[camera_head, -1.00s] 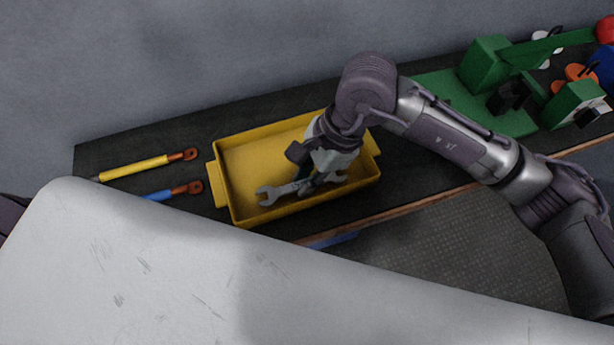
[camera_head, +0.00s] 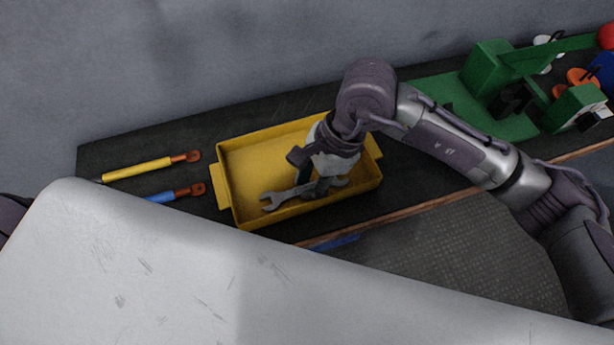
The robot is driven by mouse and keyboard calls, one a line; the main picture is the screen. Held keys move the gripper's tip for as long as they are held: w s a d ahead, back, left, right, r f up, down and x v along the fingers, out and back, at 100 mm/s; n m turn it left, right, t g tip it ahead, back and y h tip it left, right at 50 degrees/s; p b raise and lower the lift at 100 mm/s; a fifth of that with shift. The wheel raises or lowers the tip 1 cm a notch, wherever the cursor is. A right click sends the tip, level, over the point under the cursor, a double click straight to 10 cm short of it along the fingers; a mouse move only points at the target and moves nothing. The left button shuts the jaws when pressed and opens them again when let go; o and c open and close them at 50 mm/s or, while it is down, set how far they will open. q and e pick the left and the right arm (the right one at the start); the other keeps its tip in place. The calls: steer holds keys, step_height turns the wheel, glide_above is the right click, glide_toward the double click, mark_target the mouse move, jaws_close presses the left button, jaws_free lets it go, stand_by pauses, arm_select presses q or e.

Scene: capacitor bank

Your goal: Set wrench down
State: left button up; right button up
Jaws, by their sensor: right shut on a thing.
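The grey open-ended wrench (camera_head: 272,199) is in the yellow tray (camera_head: 222,172), low near its front wall. One open jaw of the wrench points left. My right gripper (camera_head: 318,184) reaches down into the tray and is shut on the wrench near its middle. My wrist hides part of the gripper and the tray's back right part. I cannot tell whether the wrench touches the tray floor. My left gripper does not show.
A yellow-sleeved cable with a copper lug (camera_head: 150,167) and a blue-sleeved one (camera_head: 176,194) lie left of the tray on the dark bench (camera_head: 240,114). A green crimping press (camera_head: 487,68) stands at the right. The grey wall is behind.

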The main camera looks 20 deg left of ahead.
steer(key=shift+w+d+r, duration=0.25)
steer(key=shift+r, duration=0.25)
arm_select(q)
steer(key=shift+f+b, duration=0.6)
steer(key=shift+b, duration=0.4)
arm_select(e)
steer(key=v, duration=1.1)
steer(key=shift+r, duration=0.35)
steer(key=shift+a, duration=0.1)
